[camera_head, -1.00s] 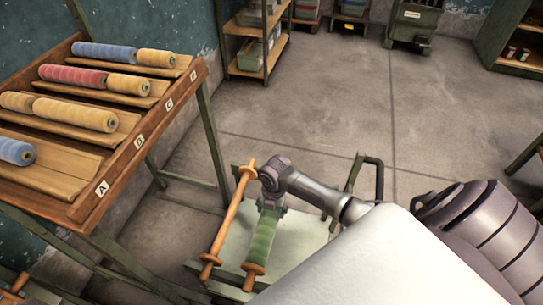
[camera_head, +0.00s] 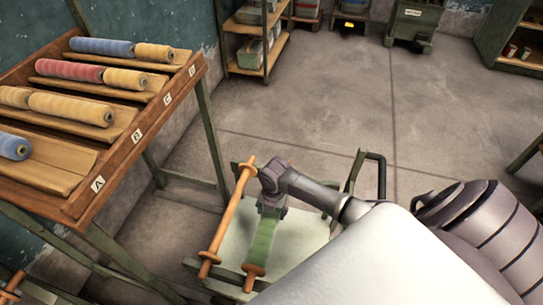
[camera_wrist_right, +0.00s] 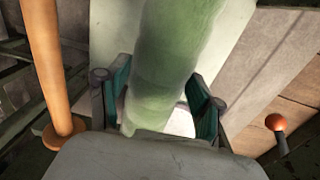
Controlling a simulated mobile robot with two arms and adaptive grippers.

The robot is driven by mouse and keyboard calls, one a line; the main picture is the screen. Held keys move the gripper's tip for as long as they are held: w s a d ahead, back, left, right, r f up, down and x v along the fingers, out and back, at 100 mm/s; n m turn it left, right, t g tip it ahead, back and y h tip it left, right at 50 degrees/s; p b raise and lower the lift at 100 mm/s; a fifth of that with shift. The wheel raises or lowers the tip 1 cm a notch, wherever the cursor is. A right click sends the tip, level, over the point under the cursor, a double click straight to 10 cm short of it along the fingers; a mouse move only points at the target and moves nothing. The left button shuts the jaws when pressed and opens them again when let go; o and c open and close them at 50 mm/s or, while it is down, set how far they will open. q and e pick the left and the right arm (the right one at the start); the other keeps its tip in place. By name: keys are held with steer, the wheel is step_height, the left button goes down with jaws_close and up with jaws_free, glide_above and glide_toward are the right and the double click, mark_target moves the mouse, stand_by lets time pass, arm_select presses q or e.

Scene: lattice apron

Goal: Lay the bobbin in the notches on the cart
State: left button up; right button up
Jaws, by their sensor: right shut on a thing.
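My right gripper (camera_head: 271,203) is over the cart and shut around a green wound bobbin (camera_head: 262,243). The bobbin's orange end (camera_head: 253,271) points toward the near edge of the cart. In the right wrist view the green bobbin (camera_wrist_right: 165,65) runs between the two fingers of the gripper (camera_wrist_right: 160,105). The cart (camera_head: 300,232) has a pale green top. I cannot make out its notches, nor tell whether the bobbin touches the cart. An orange bare spindle with flanges (camera_head: 228,222) lies beside the green bobbin, to its left, apart from it. My left gripper is out of view.
A slanted wooden rack (camera_head: 140,125) at the left holds blue, red and tan bobbins in lettered troughs. A shelf unit (camera_head: 250,45) and a green bin (camera_head: 414,20) stand at the back. The floor between is clear.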

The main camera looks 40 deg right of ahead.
steer(key=shift+f, duration=0.45)
stand_by(0.4)
steer(key=shift+w+f, duration=0.1)
stand_by(0.6)
steer(key=o, duration=1.5)
steer(key=shift+o, duration=0.8)
steer(key=shift+f, duration=0.1)
step_height(320, 180, up, 12)
steer(key=shift+s+d, duration=0.2)
steer(key=shift+s, duration=0.05)
